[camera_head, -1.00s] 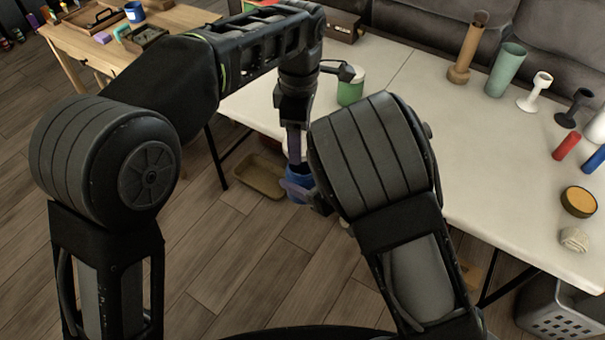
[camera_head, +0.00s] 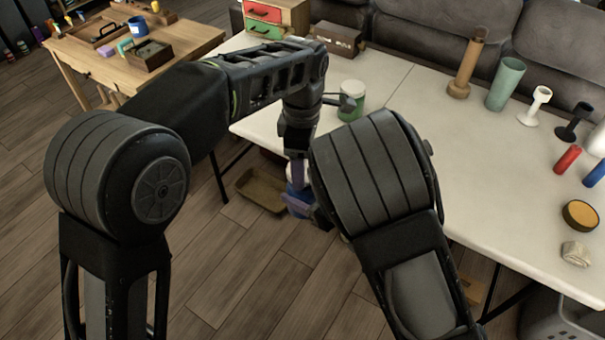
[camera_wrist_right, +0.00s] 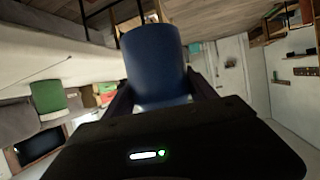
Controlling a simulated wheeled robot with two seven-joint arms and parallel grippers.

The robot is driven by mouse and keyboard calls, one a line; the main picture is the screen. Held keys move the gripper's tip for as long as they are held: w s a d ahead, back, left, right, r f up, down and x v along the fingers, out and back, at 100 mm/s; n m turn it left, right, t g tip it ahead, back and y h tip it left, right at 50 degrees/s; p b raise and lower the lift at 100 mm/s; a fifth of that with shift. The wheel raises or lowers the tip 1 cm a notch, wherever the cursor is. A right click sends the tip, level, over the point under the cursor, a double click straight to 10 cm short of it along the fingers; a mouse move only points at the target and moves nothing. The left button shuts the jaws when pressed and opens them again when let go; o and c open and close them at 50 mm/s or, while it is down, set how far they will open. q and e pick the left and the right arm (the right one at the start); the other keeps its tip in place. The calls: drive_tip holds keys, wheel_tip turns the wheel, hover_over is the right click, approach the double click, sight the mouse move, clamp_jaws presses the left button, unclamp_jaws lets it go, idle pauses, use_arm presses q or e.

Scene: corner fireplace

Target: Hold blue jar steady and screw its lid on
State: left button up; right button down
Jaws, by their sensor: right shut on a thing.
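The blue jar (camera_head: 294,205) is in the air in front of the white table's near edge, partly hidden by my arms in the head view. My right gripper (camera_head: 303,208) is shut on it. The right wrist view shows the jar (camera_wrist_right: 155,65) between the two fingers. My left gripper (camera_head: 298,177) points down just above the jar. A small white piece, perhaps the lid (camera_head: 290,174), shows at its fingers. I cannot tell whether the left fingers are shut on it or whether it touches the jar.
The white table (camera_head: 430,150) holds a green jar (camera_head: 351,101) close to my left forearm, a green cup (camera_head: 505,84) and several other items. A brown tray (camera_head: 262,190) lies beyond the jar, below table height. A wooden table (camera_head: 185,40) stands at the back left.

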sight(303, 194)
idle(0.6)
use_arm(q)
drive_tip(key=shift+f, duration=0.9)
drive_tip(key=shift+f, duration=0.55)
idle(0.4)
